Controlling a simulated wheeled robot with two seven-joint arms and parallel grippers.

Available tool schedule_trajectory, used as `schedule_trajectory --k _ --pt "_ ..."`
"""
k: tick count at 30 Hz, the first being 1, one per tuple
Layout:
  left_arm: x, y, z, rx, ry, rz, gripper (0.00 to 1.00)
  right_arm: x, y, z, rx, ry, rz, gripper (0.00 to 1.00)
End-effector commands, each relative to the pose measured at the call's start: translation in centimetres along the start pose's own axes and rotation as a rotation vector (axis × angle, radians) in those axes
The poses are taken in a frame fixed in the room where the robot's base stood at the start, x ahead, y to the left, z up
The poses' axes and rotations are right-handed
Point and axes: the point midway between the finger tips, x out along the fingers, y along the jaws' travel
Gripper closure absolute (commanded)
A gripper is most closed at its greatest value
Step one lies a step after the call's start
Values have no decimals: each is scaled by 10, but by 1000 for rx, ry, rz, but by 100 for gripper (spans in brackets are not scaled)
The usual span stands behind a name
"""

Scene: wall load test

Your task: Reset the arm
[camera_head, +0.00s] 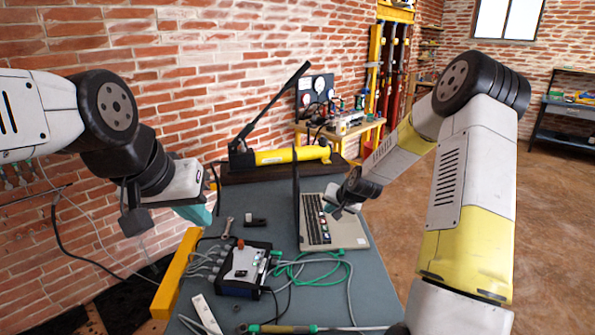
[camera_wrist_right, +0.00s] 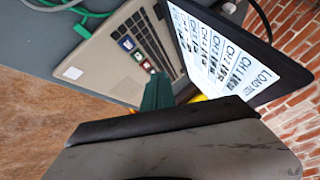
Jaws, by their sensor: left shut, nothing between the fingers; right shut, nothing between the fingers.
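My left gripper (camera_head: 197,213), with teal fingers, hangs shut and empty at the left, near the table's left edge. My right gripper (camera_head: 338,212) is over the right side of the laptop (camera_head: 345,232); its shut teal fingers show in the right wrist view (camera_wrist_right: 157,92) close to the laptop's keyboard edge. I cannot tell whether they touch it. The laptop is open, and its screen (camera_wrist_right: 215,55) shows load test channel labels in the right wrist view.
A black control box (camera_head: 245,270) with cables stands on the grey table (camera_head: 375,295). A wrench (camera_head: 227,229) lies behind it, and a torque wrench (camera_head: 290,328) lies at the front. A yellow hand pump (camera_head: 290,155) stands at the back, before the brick wall.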

Motion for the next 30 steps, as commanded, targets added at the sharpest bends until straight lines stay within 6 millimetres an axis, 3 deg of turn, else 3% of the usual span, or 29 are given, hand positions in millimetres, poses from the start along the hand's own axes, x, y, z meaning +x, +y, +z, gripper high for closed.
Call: schedule_trajectory --k 1,8,14,18,24,30 --pt "0 0 0 0 0 0 100 -26 -13 -6 -48 -2 12 100" --pt "0 0 0 0 0 0 100 -140 -46 1 -208 -53 83 100" --pt "0 0 0 0 0 0 100 -238 -61 26 -293 -81 128 100" --pt "0 0 0 0 0 0 100 -302 -65 55 -331 -97 139 100" --pt "0 0 0 0 0 0 100 -375 -61 108 -363 -123 124 100" --pt "0 0 0 0 0 0 100 -410 -53 146 -375 -145 96 100"
